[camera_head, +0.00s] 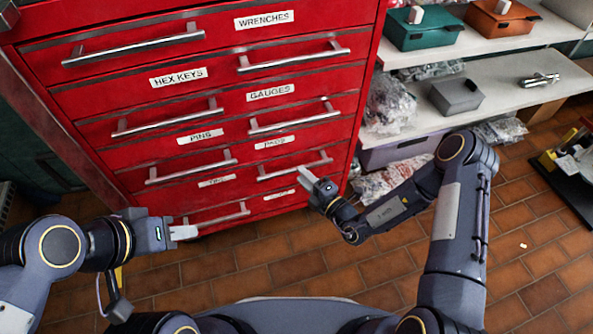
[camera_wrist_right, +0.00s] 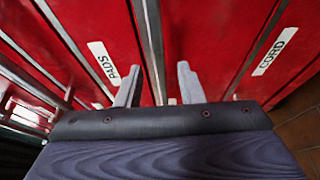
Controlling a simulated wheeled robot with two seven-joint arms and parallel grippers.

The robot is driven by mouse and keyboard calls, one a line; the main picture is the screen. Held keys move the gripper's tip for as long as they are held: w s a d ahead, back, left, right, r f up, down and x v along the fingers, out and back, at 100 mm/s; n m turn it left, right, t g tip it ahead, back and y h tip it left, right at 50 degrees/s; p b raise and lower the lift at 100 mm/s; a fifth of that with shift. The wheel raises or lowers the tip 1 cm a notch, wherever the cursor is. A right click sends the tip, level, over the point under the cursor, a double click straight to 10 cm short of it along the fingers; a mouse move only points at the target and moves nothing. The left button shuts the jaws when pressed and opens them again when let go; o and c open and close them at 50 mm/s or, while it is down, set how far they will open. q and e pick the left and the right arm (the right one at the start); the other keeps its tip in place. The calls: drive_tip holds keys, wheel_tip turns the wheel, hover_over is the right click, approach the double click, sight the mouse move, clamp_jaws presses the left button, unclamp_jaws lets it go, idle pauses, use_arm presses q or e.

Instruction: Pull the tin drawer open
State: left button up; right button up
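The red cabinet (camera_head: 110,100) has two columns of drawers with silver bar handles and white labels. A label (camera_head: 217,181) low in the left column is too blurred to read surely and may say tin; a bar handle (camera_head: 217,214) is below it. My left gripper (camera_head: 185,232) is close to that handle's left end; its finger gap is not clear. My right gripper (camera_wrist_right: 158,88) is open, its fingers either side of a bar handle (camera_wrist_right: 150,45) between the PADS label (camera_wrist_right: 104,64) and the CORD label (camera_wrist_right: 275,51). Contact there cannot be told. All drawers look shut.
White shelves (camera_head: 510,80) stand right of the cabinet, with a green box (camera_head: 422,30), an orange box (camera_head: 502,18), a grey box (camera_head: 456,96) and plastic bags (camera_head: 390,105). Brown tiled floor (camera_head: 260,258) lies clear in front of the cabinet.

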drive_tip(key=shift+b+x, duration=0.4)
drive_tip(key=shift+x, duration=1.65)
clamp_jaws()
